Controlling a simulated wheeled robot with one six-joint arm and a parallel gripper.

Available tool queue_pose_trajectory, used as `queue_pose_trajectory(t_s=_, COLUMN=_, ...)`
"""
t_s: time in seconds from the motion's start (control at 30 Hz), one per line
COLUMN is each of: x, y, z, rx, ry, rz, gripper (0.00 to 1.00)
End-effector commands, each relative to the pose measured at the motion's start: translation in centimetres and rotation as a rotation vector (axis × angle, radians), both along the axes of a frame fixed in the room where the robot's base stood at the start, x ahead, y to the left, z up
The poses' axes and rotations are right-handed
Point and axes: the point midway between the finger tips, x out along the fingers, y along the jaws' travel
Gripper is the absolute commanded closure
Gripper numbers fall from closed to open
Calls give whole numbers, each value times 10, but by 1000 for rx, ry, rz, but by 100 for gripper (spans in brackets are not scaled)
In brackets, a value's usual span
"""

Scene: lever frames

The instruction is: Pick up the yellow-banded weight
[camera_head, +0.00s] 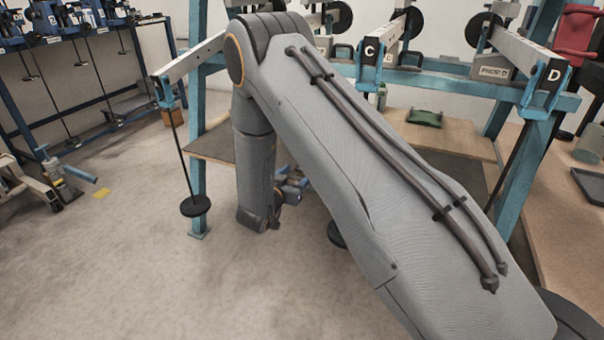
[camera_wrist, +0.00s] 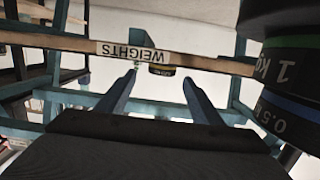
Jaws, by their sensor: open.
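In the wrist view, my gripper (camera_wrist: 158,82) is open, with its two fingers apart and nothing held between them. A small dark piece with a yellow band (camera_wrist: 162,71), which looks like the yellow-banded weight, shows beyond the fingertips, between them in the picture. It is at the edge of a board labelled WEIGHTS (camera_wrist: 133,51), whose lettering appears upside down. It is small, and I cannot make out how it is held. In the head view my arm covers much of the middle, and I cannot make out that weight there.
In the head view, a teal frame (camera_head: 197,130) carries levers marked C and D. A black disc (camera_head: 195,206) hangs at left. The floor (camera_head: 120,270) at front left is clear.

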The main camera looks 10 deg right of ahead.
Motion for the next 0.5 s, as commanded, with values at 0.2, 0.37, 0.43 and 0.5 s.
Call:
queue_pose_trajectory(t_s=0.2, x=15, y=-9, z=-5, rx=1, ry=0, rz=0, gripper=40)
queue_pose_trajectory(t_s=0.37, x=35, y=-22, z=-10, rx=1, ry=-1, rz=0, gripper=40)
queue_pose_trajectory(t_s=0.43, x=42, y=-27, z=-11, rx=2, ry=1, rz=0, gripper=40)
queue_pose_trajectory(t_s=0.5, x=46, y=-30, z=-12, rx=2, ry=1, rz=0, gripper=40)
